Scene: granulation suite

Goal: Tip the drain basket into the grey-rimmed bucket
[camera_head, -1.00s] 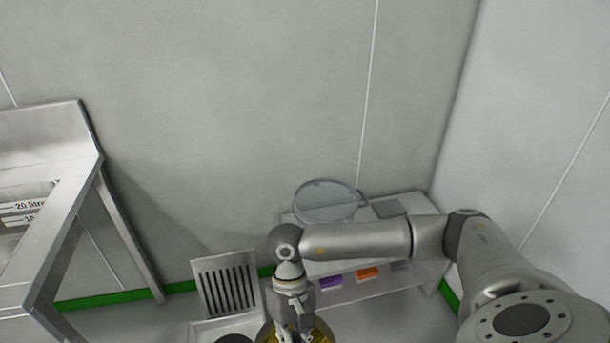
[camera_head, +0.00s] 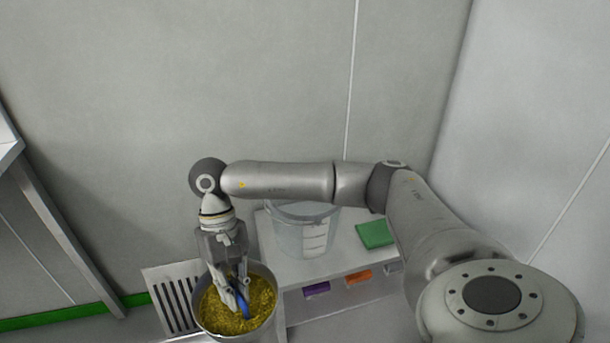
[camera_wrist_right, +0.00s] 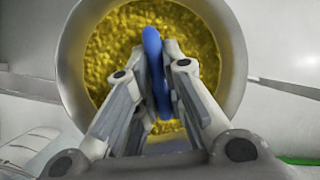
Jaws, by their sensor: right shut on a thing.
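The drain basket (camera_head: 269,318) is a round metal bowl filled with yellow granular material and with a blue handle (camera_head: 238,305). My right gripper (camera_head: 238,292) is shut on the blue handle, above the yellow fill. In the right wrist view the fingers (camera_wrist_right: 155,95) close on both sides of the handle (camera_wrist_right: 155,62), and the basket's rim (camera_wrist_right: 236,62) rings them. The basket looks roughly upright; its underside is out of frame. The clear bucket with a grey rim (camera_head: 312,243) stands to the right of the basket, partly behind my right arm. My left gripper is not in view.
The bucket stands on a pale bench (camera_head: 345,258) with a green flat item (camera_head: 375,234) on top. Purple (camera_head: 317,290) and orange (camera_head: 358,277) labels mark its lower shelf. A slotted grate (camera_head: 172,300) is left of the basket. Walls close in behind and right.

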